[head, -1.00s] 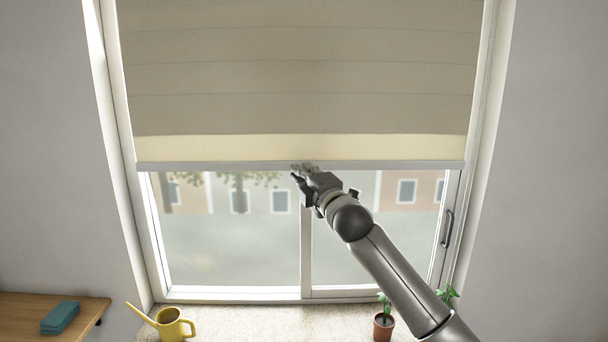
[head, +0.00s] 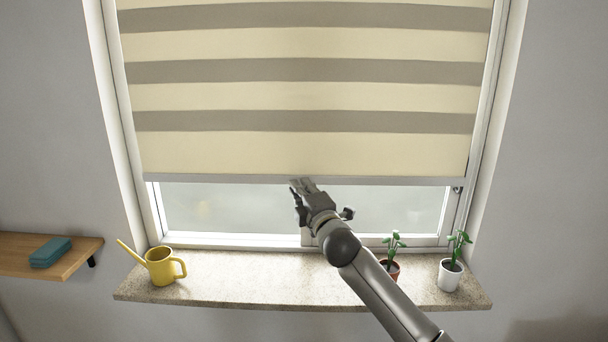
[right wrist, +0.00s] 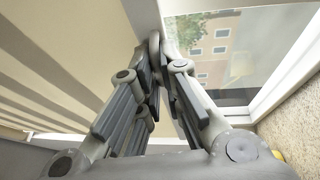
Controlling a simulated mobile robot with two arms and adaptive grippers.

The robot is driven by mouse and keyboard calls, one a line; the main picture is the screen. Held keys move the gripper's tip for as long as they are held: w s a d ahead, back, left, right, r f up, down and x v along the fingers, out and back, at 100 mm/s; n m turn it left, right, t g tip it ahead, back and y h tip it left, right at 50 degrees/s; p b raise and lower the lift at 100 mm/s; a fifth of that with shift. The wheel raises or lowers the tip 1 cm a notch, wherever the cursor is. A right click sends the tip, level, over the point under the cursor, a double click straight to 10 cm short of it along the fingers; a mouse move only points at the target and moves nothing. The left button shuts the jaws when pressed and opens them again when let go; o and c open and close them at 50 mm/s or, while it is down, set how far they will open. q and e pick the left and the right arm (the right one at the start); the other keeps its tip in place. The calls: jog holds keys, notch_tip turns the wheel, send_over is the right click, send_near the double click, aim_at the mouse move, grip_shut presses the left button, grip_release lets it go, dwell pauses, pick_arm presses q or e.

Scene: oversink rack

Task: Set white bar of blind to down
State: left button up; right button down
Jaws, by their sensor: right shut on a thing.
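The blind (head: 300,100) hangs over the window with cream and grey-brown stripes. Its white bar (head: 230,180) runs along the bottom edge, above the lower part of the glass. My right gripper (head: 299,184) is at the middle of the bar, shut on it. In the right wrist view the fingers (right wrist: 156,50) close together at the edge of the blind (right wrist: 80,45), and the fingers hide the gripped part of the bar. My left gripper is in neither view.
Below the bar is a strip of bare glass (head: 235,210), then the stone sill (head: 240,291). On the sill stand a yellow watering can (head: 161,266), a plant in a brown pot (head: 391,268) and one in a white pot (head: 450,274). A wooden shelf (head: 75,260) with a teal box (head: 50,252) is at left.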

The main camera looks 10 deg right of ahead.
notch_tip(320, 180, down, 17)
jog(key=b, duration=0.9)
jog(key=shift+b, duration=0.3)
jog(key=shift+f+b, duration=0.55)
jog(key=shift+f, duration=0.3)
jog(key=c, duration=1.6)
grip_release()
jog(key=s, duration=0.4)
jog(key=s+d+f, duration=0.1)
jog(key=s, duration=0.7)
jog(key=shift+d+f, duration=0.2)
